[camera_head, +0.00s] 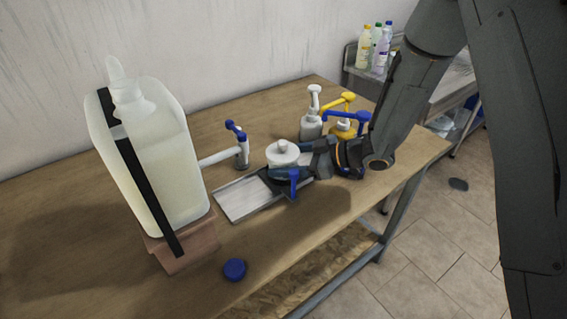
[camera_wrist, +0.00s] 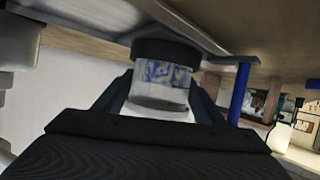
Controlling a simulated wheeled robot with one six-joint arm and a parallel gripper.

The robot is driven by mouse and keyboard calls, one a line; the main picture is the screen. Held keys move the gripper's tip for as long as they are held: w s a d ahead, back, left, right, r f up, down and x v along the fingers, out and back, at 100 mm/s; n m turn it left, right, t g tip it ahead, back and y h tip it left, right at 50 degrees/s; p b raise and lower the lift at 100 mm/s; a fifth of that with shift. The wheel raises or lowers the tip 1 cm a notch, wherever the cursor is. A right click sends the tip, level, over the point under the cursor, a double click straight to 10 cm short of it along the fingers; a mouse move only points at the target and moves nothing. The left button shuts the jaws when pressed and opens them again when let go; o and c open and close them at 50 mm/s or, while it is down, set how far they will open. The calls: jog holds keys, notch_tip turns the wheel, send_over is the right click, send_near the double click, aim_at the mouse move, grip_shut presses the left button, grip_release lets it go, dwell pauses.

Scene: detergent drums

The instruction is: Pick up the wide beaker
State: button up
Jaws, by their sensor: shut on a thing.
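The wide beaker (camera_head: 283,153) is a squat, whitish round vessel at the middle of the table in the head view. It appears upright, over the dark end of a flat metal tray or plate (camera_head: 243,199). My gripper (camera_head: 286,170) reaches in from the right, low and level, and is shut on it. In the wrist view, the picture is turned over, with the table at the top. The beaker (camera_wrist: 161,84) shows there with bluish markings and a dark band, between my gripper's fingers (camera_wrist: 160,100). I cannot tell whether the beaker touches the surface beneath.
A large strapped jug (camera_head: 165,165) stands on a brown block at left, its spout arm pointing towards a blue-topped tap (camera_head: 238,145). Pump bottles (camera_head: 311,125) stand close behind my gripper. A blue cap (camera_head: 235,269) lies near the front edge. A blue piece (camera_head: 293,183) is beside the beaker.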

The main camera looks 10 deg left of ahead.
aim_at(284, 142)
jog(key=shift+r, duration=0.1)
jog(key=shift+r+b, duration=1)
jog(key=shift+r, duration=3.9)
